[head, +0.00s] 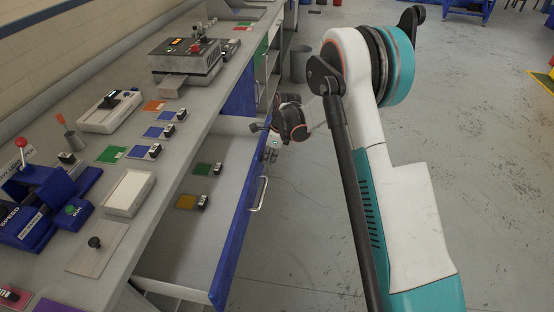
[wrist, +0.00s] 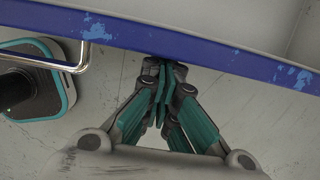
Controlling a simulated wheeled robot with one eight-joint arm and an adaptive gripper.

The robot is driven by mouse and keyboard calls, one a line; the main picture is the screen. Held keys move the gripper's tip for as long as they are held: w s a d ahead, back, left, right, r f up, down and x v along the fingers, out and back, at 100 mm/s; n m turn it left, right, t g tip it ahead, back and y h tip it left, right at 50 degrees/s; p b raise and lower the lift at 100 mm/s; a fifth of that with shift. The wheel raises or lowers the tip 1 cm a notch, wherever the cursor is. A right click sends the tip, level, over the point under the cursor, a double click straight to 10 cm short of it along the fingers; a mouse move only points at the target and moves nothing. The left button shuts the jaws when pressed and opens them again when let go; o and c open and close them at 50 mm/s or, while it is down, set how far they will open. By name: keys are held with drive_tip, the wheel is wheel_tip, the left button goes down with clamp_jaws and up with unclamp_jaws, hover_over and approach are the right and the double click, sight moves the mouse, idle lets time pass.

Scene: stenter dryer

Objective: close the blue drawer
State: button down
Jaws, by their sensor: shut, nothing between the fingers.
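The blue drawer (head: 240,225) is pulled out from the bench, its blue front and metal handle (head: 259,194) facing right into the aisle. In the wrist view, the blue front (wrist: 200,52) runs across the top, with the handle (wrist: 78,60) at the left. My gripper (head: 256,127) is near the far end of the drawer front, away from the handle. Its fingers (wrist: 164,70) are shut and empty, with the tips close against the blue front; I cannot tell if they touch.
A green card (head: 203,169) and a yellow card (head: 187,202), with small switches, lie inside the drawer. The grey benchtop (head: 185,150) holds several control boxes and coloured cards. A grey bin (head: 300,64) stands behind my gripper.

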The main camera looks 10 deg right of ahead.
hover_over(225, 167)
idle(0.4)
